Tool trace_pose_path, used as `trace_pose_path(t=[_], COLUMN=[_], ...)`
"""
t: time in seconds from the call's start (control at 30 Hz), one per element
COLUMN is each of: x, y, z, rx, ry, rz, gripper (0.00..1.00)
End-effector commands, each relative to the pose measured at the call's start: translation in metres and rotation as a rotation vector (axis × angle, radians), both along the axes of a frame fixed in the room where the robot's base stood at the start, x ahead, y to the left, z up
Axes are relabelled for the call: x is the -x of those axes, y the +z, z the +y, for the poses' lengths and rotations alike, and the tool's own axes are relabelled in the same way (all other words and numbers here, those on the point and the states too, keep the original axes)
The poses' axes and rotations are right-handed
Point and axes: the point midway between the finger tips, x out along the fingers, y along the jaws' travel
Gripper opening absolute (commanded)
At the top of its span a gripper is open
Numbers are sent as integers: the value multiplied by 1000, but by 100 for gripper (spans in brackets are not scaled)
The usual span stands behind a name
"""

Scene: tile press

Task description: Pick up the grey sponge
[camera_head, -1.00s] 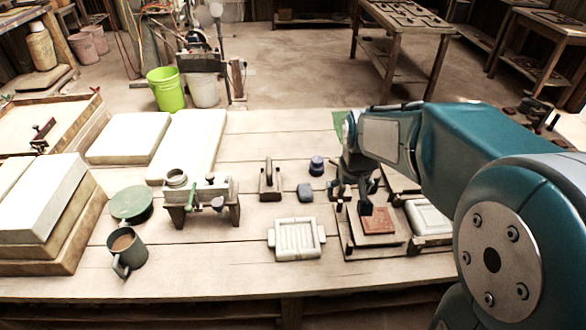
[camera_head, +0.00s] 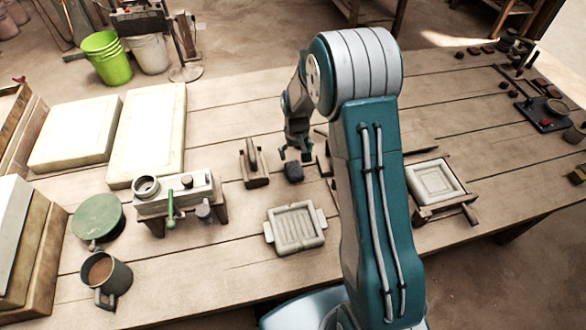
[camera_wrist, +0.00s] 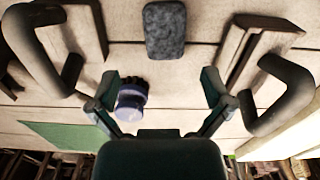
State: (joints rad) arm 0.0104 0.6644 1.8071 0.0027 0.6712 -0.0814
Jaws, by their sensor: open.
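The grey sponge (camera_head: 293,172) is a small dark grey block on the plank table, right of the wooden block with an upright handle. It also shows in the wrist view (camera_wrist: 165,30), lying flat at the top centre. My gripper (camera_head: 295,155) is just behind the sponge in the head view, its fingers spread and empty. In the wrist view, the fingers (camera_wrist: 160,85) stand wide apart on both sides of the picture, with the sponge beyond them. The gap between gripper and sponge is hard to judge.
The handled wooden block (camera_head: 254,165) is left of the sponge. A pale ribbed tray (camera_head: 296,228) lies nearer. My arm hides part of the table at the right.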

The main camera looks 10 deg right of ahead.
Motion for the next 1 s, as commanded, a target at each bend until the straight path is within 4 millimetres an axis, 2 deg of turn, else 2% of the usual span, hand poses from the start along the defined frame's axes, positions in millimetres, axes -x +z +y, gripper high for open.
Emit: trace_pose_path(t=[0.1,0.27,0.5,0.63,0.83,0.93,0.97,1.0], x=[0,1,2,1,1,1,1,1], y=[-15,-27,-63,-70,-70,-70,-70,-70], z=[2,3,5,4,5,5,5,5], rx=[2,2,2,2,2,2,2,2], ry=[1,2,1,1,1,1,1,1], rz=[1,0,0,-3,-4,-3,-3,-3], gripper=[100,100,100,100,100,55,45,38])
